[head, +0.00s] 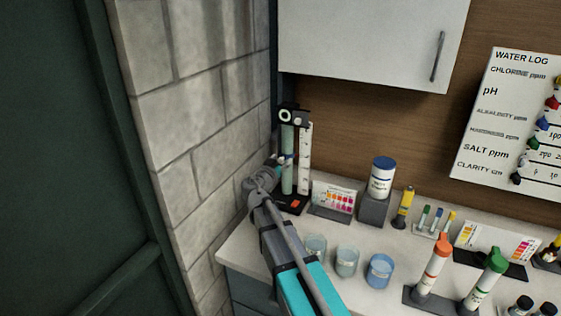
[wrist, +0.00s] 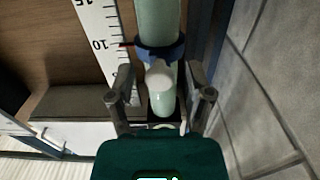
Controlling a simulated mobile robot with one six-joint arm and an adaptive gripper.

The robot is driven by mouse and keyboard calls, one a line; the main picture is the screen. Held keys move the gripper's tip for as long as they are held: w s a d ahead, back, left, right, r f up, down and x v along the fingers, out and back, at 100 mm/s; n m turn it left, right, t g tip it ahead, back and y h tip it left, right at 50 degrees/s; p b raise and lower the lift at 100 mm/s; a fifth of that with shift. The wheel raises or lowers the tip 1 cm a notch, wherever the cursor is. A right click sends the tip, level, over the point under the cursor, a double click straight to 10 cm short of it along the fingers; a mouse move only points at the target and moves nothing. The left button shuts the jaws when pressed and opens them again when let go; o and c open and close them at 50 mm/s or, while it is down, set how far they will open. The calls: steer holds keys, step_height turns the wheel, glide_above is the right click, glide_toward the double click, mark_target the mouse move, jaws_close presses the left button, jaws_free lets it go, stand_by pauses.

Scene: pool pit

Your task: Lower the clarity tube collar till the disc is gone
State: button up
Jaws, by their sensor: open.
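The clarity tube (head: 288,178) stands upright in its black stand at the back left of the counter, pale green. In the wrist view the tube (wrist: 158,20) carries a dark blue collar (wrist: 174,49) with a pale round knob (wrist: 158,75) facing me. A red pointer (wrist: 126,45) at the collar's left is close to the 10 mark on the white scale (wrist: 96,30). My gripper (wrist: 161,95) is open, one finger on each side of the knob, with gaps visible. In the head view my gripper (head: 263,175) is at the tube's left. I cannot make out the disc.
A block wall (head: 200,100) rises close on the left. Several cups, including a blue one (head: 380,270), stand on the counter in front. A colour chart (head: 333,198) and a white jar with blue lid (head: 382,178) are right of the stand. A cabinet (head: 370,40) hangs above.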

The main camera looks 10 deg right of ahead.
steer(key=v, duration=1.2)
stand_by(1.3)
steer(key=shift+v, duration=0.9)
steer(key=shift+w+d, duration=0.1)
steer(key=x, duration=1.3)
steer(key=shift+w+d, duration=0.2)
steer(key=shift+c, duration=0.3)
jaws_close()
